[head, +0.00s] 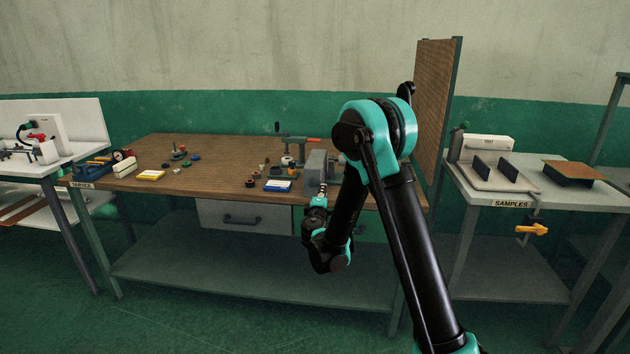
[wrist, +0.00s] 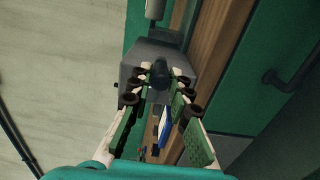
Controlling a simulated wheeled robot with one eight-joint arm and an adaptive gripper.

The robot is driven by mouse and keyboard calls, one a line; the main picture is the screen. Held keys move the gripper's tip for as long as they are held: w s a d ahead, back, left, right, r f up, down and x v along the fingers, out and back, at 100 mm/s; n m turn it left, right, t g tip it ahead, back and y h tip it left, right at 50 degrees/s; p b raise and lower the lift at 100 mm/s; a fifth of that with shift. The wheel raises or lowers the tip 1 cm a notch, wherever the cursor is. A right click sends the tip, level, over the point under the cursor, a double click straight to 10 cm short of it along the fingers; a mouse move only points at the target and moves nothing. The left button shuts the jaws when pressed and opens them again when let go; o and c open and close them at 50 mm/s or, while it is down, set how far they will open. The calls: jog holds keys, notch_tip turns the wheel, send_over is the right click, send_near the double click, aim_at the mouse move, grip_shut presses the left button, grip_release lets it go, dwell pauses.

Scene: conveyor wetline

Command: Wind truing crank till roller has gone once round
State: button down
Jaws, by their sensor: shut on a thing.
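The truing stand shows as a grey block (head: 316,165) at the front right of the wooden bench, partly hidden by my arm. In the wrist view its grey housing (wrist: 133,62) lies just beyond my fingers. My gripper (head: 321,191) is at the front of this block. In the wrist view my gripper (wrist: 160,78) has its two green-padded fingers closed around a dark rounded crank knob (wrist: 160,72). A light grey cylinder (wrist: 155,9) shows at the top of the wrist view; I cannot tell if it is the roller. The crank arm is mostly hidden.
The bench (head: 225,150) holds a blue-and-white box (head: 278,185), a yellow-and-white box (head: 150,175) and several small parts. A brown upright board (head: 436,105) stands at its right end. A samples table (head: 560,196) is on the right, and a white-topped table (head: 60,155) on the left.

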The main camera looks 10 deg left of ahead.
jog(key=c, duration=1.4)
grip_release()
jog(key=s, duration=0.7)
jog(key=shift+a, duration=0.15)
